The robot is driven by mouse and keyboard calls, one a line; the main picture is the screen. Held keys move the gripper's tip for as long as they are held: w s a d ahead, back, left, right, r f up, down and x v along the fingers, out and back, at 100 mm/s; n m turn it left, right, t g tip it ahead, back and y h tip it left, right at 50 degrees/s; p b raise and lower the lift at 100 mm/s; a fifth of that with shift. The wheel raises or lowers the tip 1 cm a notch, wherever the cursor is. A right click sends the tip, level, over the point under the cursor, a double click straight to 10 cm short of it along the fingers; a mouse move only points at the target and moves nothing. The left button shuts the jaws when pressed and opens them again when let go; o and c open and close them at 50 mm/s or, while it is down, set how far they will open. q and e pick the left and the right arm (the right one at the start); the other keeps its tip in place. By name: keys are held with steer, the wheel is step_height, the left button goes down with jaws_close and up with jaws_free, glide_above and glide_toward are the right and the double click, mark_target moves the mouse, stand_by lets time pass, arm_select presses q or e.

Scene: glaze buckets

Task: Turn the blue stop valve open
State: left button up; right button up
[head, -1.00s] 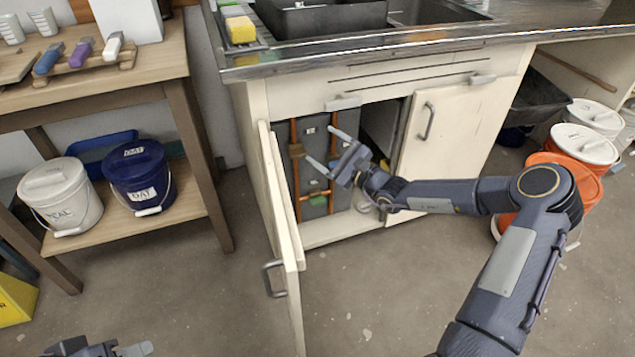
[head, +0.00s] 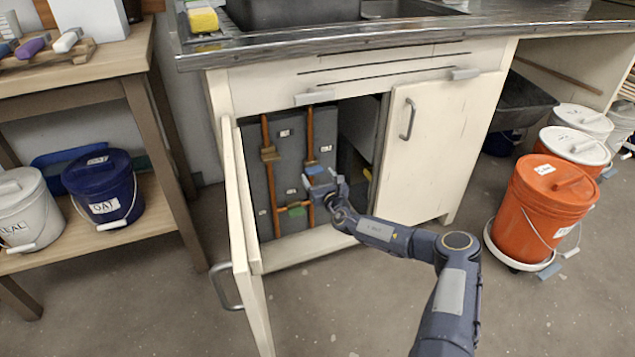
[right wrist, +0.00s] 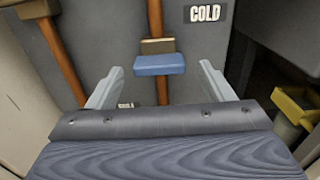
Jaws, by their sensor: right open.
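The blue stop valve (head: 313,169) is a flat blue handle on the right copper pipe inside the open sink cupboard. In the right wrist view the blue handle (right wrist: 160,65) lies crosswise to the upright pipe, beside a COLD label. My right gripper (head: 318,181) is inside the cupboard opening, just in front of the handle. In the right wrist view its fingers (right wrist: 161,77) are open, one on each side of the handle, with a gap on both sides. Nothing is between them that they touch. My left gripper is not in view.
A brown handle (head: 269,154) is on the left pipe and a green handle (head: 296,211) sits lower down. The open cupboard door (head: 242,240) stands to the left, the closed door (head: 440,150) to the right. A yellow container (right wrist: 297,107) is inside at right.

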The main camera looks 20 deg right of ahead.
steer(key=shift+w, duration=0.4)
